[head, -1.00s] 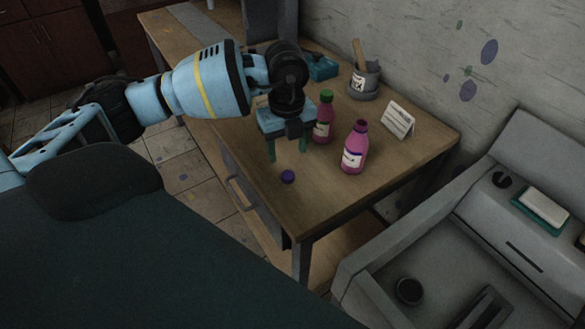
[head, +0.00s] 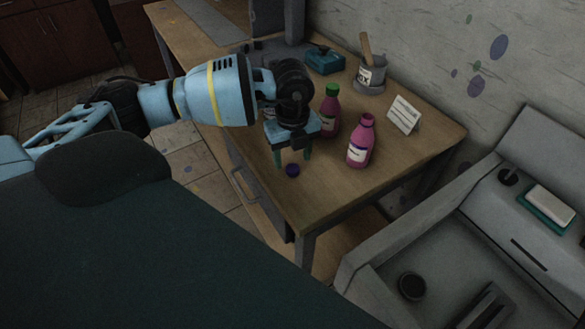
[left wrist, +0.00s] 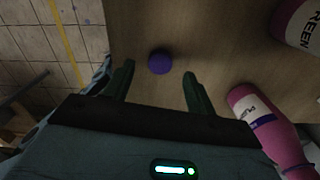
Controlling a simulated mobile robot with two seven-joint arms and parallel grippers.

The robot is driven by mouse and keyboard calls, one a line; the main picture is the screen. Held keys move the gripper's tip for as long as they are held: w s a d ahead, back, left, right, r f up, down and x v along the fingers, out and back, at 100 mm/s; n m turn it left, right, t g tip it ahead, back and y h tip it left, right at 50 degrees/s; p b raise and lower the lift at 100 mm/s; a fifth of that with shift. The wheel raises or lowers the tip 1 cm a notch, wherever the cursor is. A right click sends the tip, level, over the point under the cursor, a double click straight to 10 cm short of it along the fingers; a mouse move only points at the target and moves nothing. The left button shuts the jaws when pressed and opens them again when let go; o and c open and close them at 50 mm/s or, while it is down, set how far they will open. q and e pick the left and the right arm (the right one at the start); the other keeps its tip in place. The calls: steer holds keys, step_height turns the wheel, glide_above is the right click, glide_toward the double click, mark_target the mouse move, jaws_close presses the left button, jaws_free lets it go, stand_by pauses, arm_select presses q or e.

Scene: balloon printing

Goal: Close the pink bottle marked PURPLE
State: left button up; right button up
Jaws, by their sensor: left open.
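An uncapped pink bottle (head: 361,143) stands upright near the table's right part. In the left wrist view this bottle (left wrist: 262,125) lies to the right of my fingers, its label partly readable. A small purple cap (head: 292,170) rests on the table near its front edge; it also shows in the left wrist view (left wrist: 160,62), ahead of and between the fingertips. My left gripper (head: 293,160) is open and empty, pointing down just behind the cap. My right gripper is not in view.
A second pink bottle with a green cap (head: 329,112) stands close to my left gripper. A white card (head: 404,116), a grey cup (head: 369,77) and a teal box (head: 324,61) stand farther back. A grey sink (head: 420,250) is at the right.

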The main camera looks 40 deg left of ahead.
mark_target(292, 168)
arm_select(q)
steer(key=shift+f, duration=1.55)
steer(key=c, duration=1.1)
steer(key=shift+o, duration=0.2)
steer(key=shift+r, duration=0.1)
steer(key=shift+r, duration=0.4)
step_height(292, 168, up, 3)
steer(key=shift+a+f, duration=0.1)
steer(key=s+a+r+b, duration=0.1)
steer(key=s+a, duration=0.8)
steer(key=s, duration=0.4)
steer(key=shift+r, duration=0.15)
steer(key=shift+a, duration=0.1)
